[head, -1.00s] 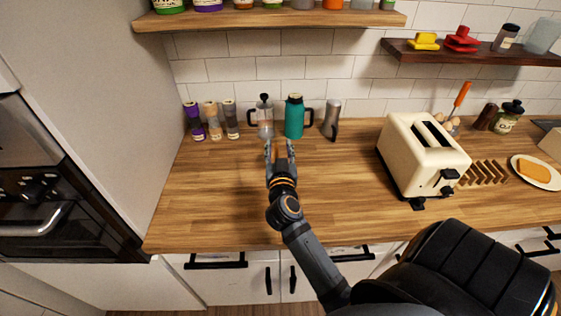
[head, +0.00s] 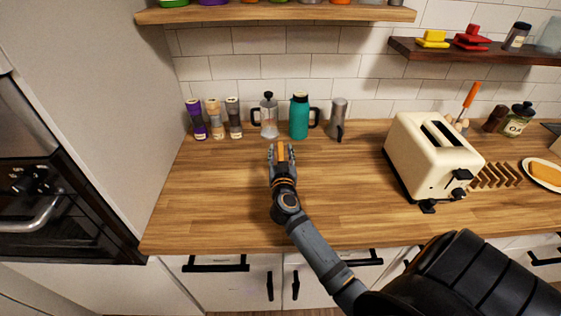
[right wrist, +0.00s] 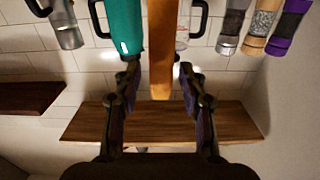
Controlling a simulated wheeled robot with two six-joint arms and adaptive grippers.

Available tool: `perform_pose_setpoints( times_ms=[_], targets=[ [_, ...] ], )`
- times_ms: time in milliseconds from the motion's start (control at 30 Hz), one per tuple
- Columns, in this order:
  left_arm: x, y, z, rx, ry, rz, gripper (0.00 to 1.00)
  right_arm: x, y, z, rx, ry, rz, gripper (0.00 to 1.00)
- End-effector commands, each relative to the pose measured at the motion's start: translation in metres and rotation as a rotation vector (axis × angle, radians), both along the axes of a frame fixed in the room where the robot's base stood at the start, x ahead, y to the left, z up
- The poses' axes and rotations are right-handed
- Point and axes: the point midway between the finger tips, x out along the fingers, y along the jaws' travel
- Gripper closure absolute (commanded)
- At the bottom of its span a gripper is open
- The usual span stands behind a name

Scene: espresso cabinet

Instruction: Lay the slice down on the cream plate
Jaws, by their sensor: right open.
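A golden slice (head: 544,172) lies on the cream plate (head: 526,170) at the right edge of the head view; the plate is partly cut off. My right gripper (head: 281,148) is over the left part of the counter, far left of the plate. In the right wrist view my right gripper (right wrist: 158,68) has its fingers apart. An orange-brown strip (right wrist: 162,45) stands between them, like a slice seen edge-on, with gaps on both sides. I cannot tell what it is or whether it is touched. My left gripper is not in view.
A cream toaster (head: 425,160) and a wooden rack (head: 497,176) stand between my right gripper and the plate. A teal bottle (head: 299,118), a glass press (head: 268,118), a steel pot (head: 337,118) and grinders (head: 215,120) line the back wall. The middle counter is clear.

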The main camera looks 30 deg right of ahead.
Motion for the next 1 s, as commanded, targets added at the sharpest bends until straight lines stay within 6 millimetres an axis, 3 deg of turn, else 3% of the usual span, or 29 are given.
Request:
perform_pose_setpoints(
  times_ms=[100,333,667,1000],
  targets=[
    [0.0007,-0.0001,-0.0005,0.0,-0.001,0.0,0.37,0.0108,-0.0069,0.0002,-0.001,0.0,0.0,0.58],
    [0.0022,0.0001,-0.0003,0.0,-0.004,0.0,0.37,0.0123,-0.0077,-0.0003,0.001,0.001,0.0,0.58],
    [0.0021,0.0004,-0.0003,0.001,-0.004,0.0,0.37,0.0121,-0.0076,-0.0002,-0.001,0.001,0.0,1.0],
    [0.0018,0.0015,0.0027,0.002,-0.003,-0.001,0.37,0.0122,-0.0077,0.0022,-0.001,0.001,0.0,1.0]
  ],
)
